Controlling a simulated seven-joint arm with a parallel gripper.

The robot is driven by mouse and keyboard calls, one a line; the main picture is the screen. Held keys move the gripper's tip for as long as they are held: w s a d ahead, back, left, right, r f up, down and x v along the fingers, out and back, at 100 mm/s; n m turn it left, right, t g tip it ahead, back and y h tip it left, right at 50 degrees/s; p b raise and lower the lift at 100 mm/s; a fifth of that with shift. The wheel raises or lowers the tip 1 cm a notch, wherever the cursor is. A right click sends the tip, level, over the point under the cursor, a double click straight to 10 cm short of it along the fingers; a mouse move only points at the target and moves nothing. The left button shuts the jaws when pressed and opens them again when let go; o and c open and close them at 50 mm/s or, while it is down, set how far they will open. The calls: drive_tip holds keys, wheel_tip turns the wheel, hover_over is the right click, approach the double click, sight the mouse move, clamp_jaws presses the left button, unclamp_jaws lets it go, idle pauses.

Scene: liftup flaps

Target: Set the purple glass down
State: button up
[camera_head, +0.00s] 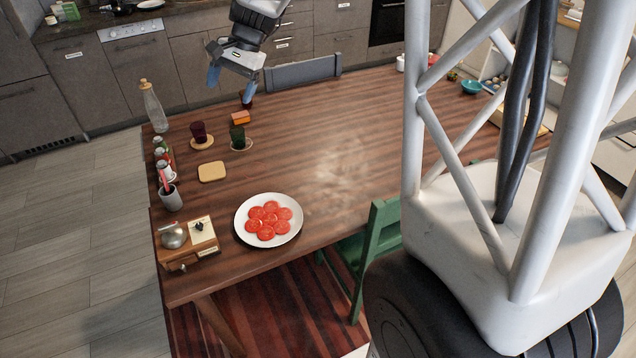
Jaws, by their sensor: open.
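A dark purple-red glass (199,132) stands upright on a round coaster (203,143) at the left of the table. A second dark, purplish glass (246,103) stands farther back and is partly hidden by the right finger of my gripper. I cannot tell for sure which of the two is the purple glass. My gripper (231,88) is at the top of the view near the table's back edge, its blue-tipped fingers spread with nothing between them. A dark green glass (238,137) stands on another round coaster (242,146).
A clear bottle (153,106), several small jars and a plate (240,227) of tomato slices stand around. The table's middle is clear.

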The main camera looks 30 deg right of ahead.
drive_tip(key=s+d+n+t+h, duration=0.1)
drive_tip(key=s+d+n+h, duration=0.1)
drive_tip(key=s, duration=1.6)
drive_tip(key=s+d+f+n+t+h, duration=0.1)
drive_tip(key=s+n, duration=0.4)
drive_tip(key=s, duration=1.2)
drive_tip(key=d+t+h, duration=0.1)
drive_tip(key=h, duration=0.1)
drive_tip(key=shift+s+d+n+h, duration=0.15)
drive_tip(key=shift+s+n+h, duration=0.15)
drive_tip(key=shift+s+h, duration=0.1)
